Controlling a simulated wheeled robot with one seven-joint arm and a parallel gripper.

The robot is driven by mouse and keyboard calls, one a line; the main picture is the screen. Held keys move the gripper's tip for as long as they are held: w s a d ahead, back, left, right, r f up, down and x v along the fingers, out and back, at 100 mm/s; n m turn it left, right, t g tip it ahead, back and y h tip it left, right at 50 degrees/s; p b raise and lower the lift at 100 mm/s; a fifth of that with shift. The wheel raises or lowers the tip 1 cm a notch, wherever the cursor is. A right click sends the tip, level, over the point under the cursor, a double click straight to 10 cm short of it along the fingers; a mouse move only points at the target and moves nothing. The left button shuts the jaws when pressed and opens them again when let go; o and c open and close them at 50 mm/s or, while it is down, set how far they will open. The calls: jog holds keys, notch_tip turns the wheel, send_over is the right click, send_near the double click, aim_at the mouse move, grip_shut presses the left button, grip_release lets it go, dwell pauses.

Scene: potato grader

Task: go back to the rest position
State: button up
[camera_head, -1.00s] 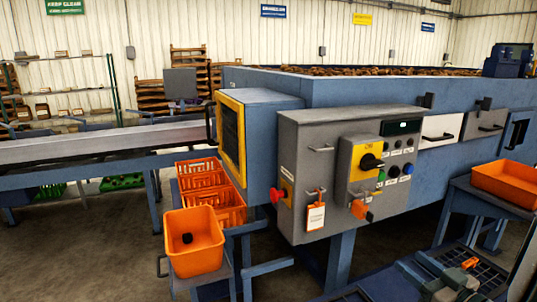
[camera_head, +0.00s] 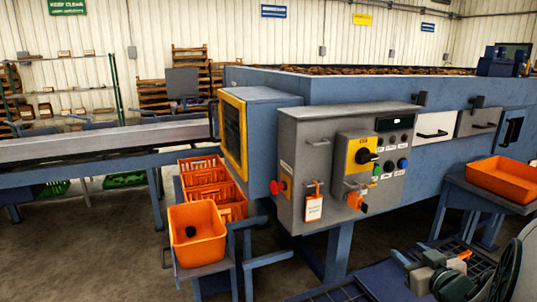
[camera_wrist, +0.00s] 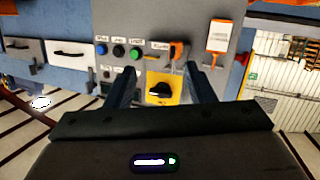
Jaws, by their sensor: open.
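In the wrist view, which looks upside down, my gripper (camera_wrist: 163,82) has its two dark fingers apart, with nothing between them. The yellow switch plate (camera_wrist: 163,90) with its black rotary knob (camera_wrist: 160,90) shows in the gap beyond the fingers. In the head view, the grey control panel (camera_head: 297,205) carries that yellow plate, a row of buttons, a small dark display (camera_head: 394,124) and a red button (camera_head: 277,187). A white tag (camera_head: 314,208) with an orange top and an orange piece (camera_head: 357,202) hang on the front. My fingers do not show clearly there.
Orange bins (camera_head: 198,250) stand left of the panel. An orange tray (camera_head: 505,180) sits on a blue stand at right. Drawers with handles (camera_head: 433,133) line the machine. A conveyor (camera_head: 100,148) runs left. Open floor shows at lower left.

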jog(key=s+a+f+m+g+h, duration=0.1)
jog(key=s+a+f+m+g, duration=0.2)
jog(key=s+a+g, duration=0.9)
jog(key=s+a+f, duration=0.1)
jog(key=s+a, duration=0.4)
jog(key=shift+s+a+f+g, duration=0.2)
jog(key=shift+s+a+g, duration=0.15)
jog(key=shift+a+g, duration=0.05)
dwell(2.0)
